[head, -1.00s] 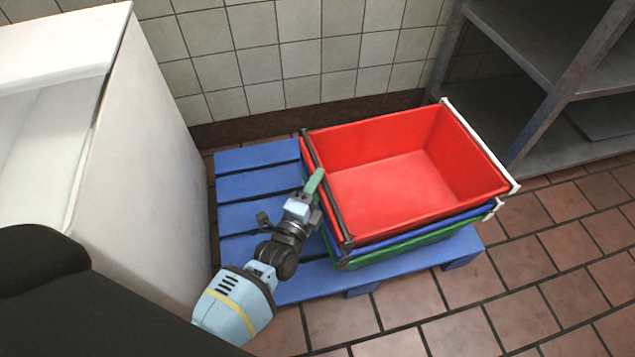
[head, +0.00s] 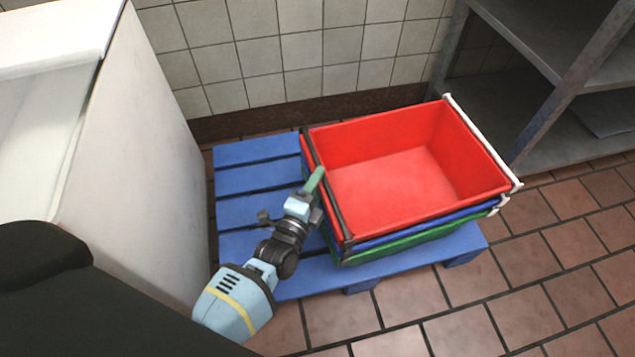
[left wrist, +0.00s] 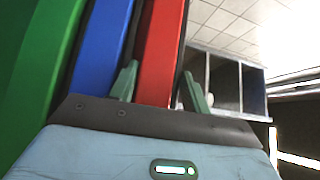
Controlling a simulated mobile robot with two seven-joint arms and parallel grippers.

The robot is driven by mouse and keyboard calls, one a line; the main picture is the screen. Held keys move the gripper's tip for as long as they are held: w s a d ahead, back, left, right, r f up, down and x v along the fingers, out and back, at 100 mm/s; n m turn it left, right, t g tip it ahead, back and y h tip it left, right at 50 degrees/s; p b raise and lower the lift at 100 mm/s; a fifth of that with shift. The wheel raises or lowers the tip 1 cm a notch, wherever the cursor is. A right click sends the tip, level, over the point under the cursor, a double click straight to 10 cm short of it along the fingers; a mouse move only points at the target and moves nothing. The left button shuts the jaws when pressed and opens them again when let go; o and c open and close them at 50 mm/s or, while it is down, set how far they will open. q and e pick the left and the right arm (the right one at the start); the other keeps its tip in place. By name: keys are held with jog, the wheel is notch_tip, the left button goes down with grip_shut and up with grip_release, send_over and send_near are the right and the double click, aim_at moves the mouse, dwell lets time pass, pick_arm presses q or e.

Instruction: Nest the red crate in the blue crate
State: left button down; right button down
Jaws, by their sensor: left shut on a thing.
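The red crate (head: 390,185) is open-topped and empty, with a dark bar along its left rim and a white bar along its right rim. It sits in the blue crate (head: 420,229), whose rim shows just under the red rim. My left gripper (head: 314,182) is at the red crate's left side, shut on its wall. In the left wrist view the red wall (left wrist: 160,55) lies between the two fingers (left wrist: 158,88), with the blue crate (left wrist: 97,50) beside it. How deep the red crate sits inside is hidden. My right gripper is not in view.
A green crate (head: 405,245) is under the blue one, all on a blue pallet (head: 250,210) whose left part is bare. A white cabinet (head: 150,170) stands at the left, a metal shelf (head: 545,110) at the right. Tiled floor is clear in front.

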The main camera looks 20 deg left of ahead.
pick_arm(q)
jog(key=shift+s+a+f, duration=0.1)
jog(key=shift+s+f, duration=0.05)
jog(key=shift+f, duration=0.15)
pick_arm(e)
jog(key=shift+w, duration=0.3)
